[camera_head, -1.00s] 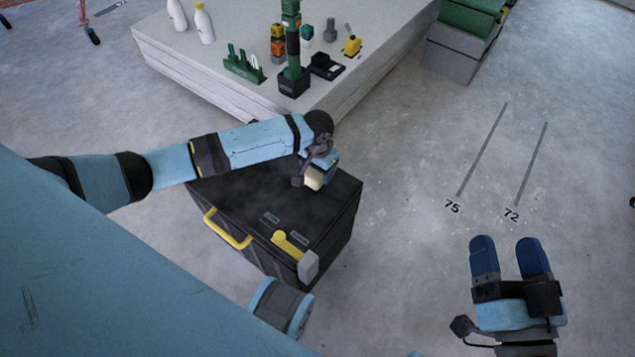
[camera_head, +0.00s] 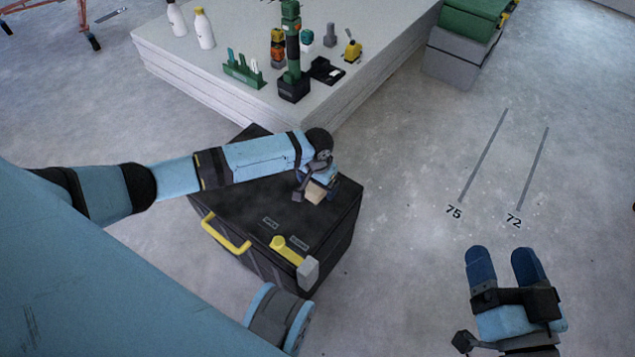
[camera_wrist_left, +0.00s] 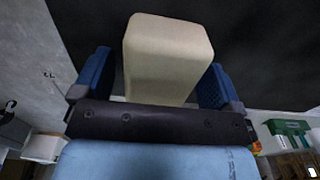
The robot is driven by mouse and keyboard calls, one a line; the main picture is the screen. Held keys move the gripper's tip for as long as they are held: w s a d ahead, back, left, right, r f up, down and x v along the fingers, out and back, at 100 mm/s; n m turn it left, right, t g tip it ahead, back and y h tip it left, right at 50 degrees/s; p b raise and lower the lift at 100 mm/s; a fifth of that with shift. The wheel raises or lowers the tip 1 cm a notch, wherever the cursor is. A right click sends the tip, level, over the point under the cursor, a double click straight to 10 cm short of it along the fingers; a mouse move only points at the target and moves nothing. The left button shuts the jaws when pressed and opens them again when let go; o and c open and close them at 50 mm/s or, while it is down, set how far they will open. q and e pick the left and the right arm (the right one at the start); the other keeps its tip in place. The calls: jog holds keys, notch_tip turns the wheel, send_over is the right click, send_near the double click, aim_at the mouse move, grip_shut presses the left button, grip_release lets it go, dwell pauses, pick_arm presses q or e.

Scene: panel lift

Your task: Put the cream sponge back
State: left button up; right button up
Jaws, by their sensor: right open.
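The cream sponge (camera_head: 315,192) is a pale block between the fingers of my left gripper (camera_head: 319,187). They are over the right part of the black case's lid (camera_head: 245,196). In the left wrist view the sponge (camera_wrist_left: 168,58) stands out between the two blue fingers, with the dark lid behind it. The left gripper looks shut on it; whether the sponge touches the lid I cannot tell. My right gripper (camera_head: 503,270) is open and empty above the floor at the lower right.
The case has a yellow handle (camera_head: 226,234) and a yellow-and-grey item (camera_head: 290,250) at its front edge. A pale panel stack (camera_head: 210,70) behind carries bottles, a green rack (camera_head: 243,71) and small tools. Green and grey boxes (camera_head: 462,55) stand at the back.

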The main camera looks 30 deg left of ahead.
jog(key=shift+f, duration=0.1)
pick_arm(q)
notch_tip(320, 180, up, 9)
jog(key=p, duration=0.4)
jog(key=shift+r, duration=0.2)
notch_tip(320, 180, up, 3)
jog(key=shift+f+p, duration=0.1)
jog(key=shift+p, duration=0.35)
pick_arm(e)
jog(key=shift+m+t, duration=0.3)
jog(key=shift+t, duration=0.6)
jog(key=r, duration=0.3)
jog(key=d+r, duration=0.1)
jog(key=r, duration=0.1)
jog(key=shift+s+r, duration=0.15)
jog(key=shift+r, duration=0.05)
pick_arm(q)
jog(key=shift+s, duration=0.1)
